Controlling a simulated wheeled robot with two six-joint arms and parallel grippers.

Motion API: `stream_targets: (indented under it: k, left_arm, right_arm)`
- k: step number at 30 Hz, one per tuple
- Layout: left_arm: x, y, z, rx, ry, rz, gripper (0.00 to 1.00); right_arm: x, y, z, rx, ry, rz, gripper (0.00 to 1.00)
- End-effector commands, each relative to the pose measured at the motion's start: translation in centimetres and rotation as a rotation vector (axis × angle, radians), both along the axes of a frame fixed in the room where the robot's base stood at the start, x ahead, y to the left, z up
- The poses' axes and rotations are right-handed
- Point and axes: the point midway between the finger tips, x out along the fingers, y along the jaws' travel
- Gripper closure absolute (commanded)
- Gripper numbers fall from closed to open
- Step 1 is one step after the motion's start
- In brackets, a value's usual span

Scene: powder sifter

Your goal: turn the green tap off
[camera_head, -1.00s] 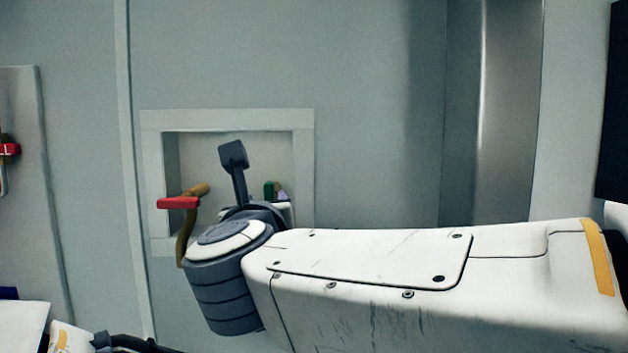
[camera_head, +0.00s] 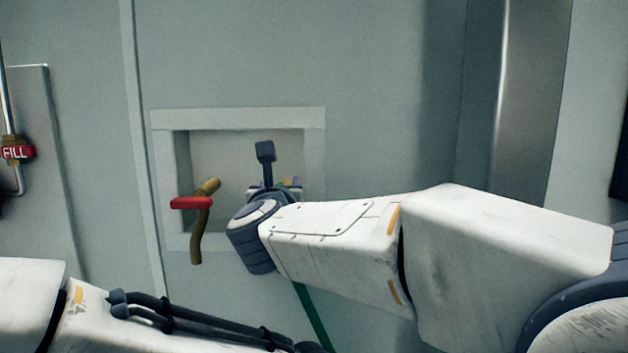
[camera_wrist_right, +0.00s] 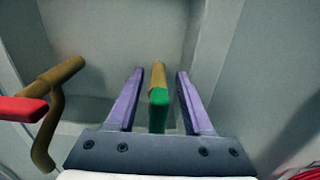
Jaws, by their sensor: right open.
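The green tap shows in the right wrist view as a brass spout with a green handle (camera_wrist_right: 158,97). My right gripper (camera_wrist_right: 160,74) is open, with one purple finger on each side of the tap. The tap lies between the fingers with gaps visible on both sides; I cannot see it held. In the head view my right gripper (camera_head: 287,184) is at the wall recess, mostly hidden by my wrist, and the green tap is largely hidden there. My left arm crosses the bottom left, but its gripper is out of view.
A red-handled tap (camera_head: 190,203) with a brass spout stands left of the gripper in the framed recess (camera_head: 225,118). It also shows in the right wrist view (camera_wrist_right: 22,109). A red FILL valve (camera_head: 18,153) is at far left. A green line (camera_head: 315,318) runs below my right arm.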

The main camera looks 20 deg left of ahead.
Motion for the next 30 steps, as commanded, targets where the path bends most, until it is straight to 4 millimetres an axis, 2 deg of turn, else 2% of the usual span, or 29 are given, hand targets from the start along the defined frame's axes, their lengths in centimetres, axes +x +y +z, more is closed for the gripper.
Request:
stream_targets:
  k: [3, 4, 6, 8, 20, 30]
  left_arm:
    - [0.00, 0.00, -0.04, 0.000, 0.000, 0.000, 0.50]
    - [0.00, 0.00, -0.04, 0.000, 0.000, 0.000, 0.50]
    - [0.00, 0.00, -0.04, 0.000, 0.000, 0.000, 0.50]
    - [0.00, 0.00, -0.04, 0.000, 0.000, 0.000, 0.50]
    - [0.00, 0.00, -0.17, 0.000, 0.000, 0.000, 0.50]
    - [0.01, 0.00, -0.62, 0.000, 0.000, 0.001, 0.50]
  right_arm:
    - [-0.03, 0.02, -0.04, 0.000, 0.000, 0.001, 0.49]
    - [-0.03, 0.02, -0.04, 0.000, 0.000, 0.001, 0.53]
    - [-0.04, 0.02, -0.03, 0.000, 0.000, 0.001, 0.79]
    - [-0.04, 0.02, -0.04, 0.000, 0.000, 0.000, 1.00]
    - [-0.08, 0.11, -0.08, -0.038, -0.010, 0.000, 1.00]
    - [-0.25, 0.71, -0.21, -0.252, -0.072, 0.000, 1.00]
